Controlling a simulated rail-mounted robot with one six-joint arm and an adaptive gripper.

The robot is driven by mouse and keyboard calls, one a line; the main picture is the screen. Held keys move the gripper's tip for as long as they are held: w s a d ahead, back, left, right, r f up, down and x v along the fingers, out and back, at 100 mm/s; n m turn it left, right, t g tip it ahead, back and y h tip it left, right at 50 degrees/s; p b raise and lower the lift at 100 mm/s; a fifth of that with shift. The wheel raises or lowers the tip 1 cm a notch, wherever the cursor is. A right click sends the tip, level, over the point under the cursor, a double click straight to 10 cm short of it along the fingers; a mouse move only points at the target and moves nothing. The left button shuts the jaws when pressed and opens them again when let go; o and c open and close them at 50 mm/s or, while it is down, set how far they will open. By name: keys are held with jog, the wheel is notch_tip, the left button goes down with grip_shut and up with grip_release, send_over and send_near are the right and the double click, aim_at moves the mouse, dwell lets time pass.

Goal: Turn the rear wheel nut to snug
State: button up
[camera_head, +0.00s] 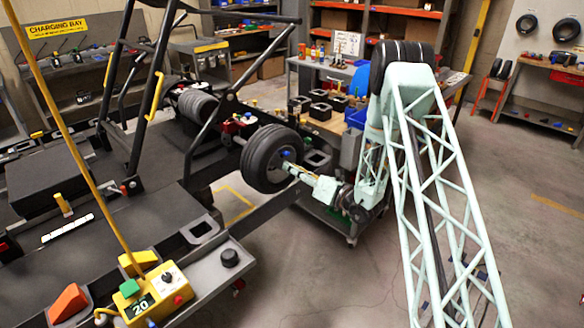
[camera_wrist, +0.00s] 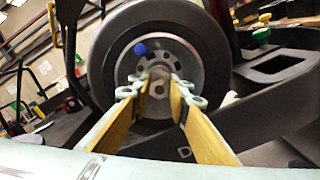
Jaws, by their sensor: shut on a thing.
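The rear wheel (camera_head: 262,160) is a black tyre on a grey rim at the kart's side. In the wrist view the wheel (camera_wrist: 103,70) faces me, with a grey hub with holes in the middle. The grey rear wheel nut (camera_wrist: 158,74) is at the hub's centre, between my fingertips. My gripper (camera_wrist: 160,86) is shut on the nut, one finger on each side, with tan inner pads. In the head view my gripper (camera_head: 294,169) reaches the hub from the right and hides the nut. A blue knob (camera_wrist: 140,48) is on the rim, up and left of the nut.
A dark frame bar (camera_head: 275,208) runs below the wheel, close under my gripper. Behind my arm is a work cart (camera_head: 322,122) with parts and blue bins. A yellow control box (camera_head: 160,292) stands at the front left.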

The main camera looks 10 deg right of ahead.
jog(key=shift+d+f+m+p, duration=0.15)
jog(key=shift+m+p, duration=0.65)
jog(key=shift+m, duration=1.1)
jog(key=shift+a+f+m+p, duration=0.1)
jog(key=shift+m+p, duration=0.65)
jog(key=shift+m, duration=1.15)
jog(key=o, duration=0.9)
jog(key=shift+d, duration=0.1)
jog(key=shift+n+b, duration=0.3)
jog(key=shift+n, duration=0.2)
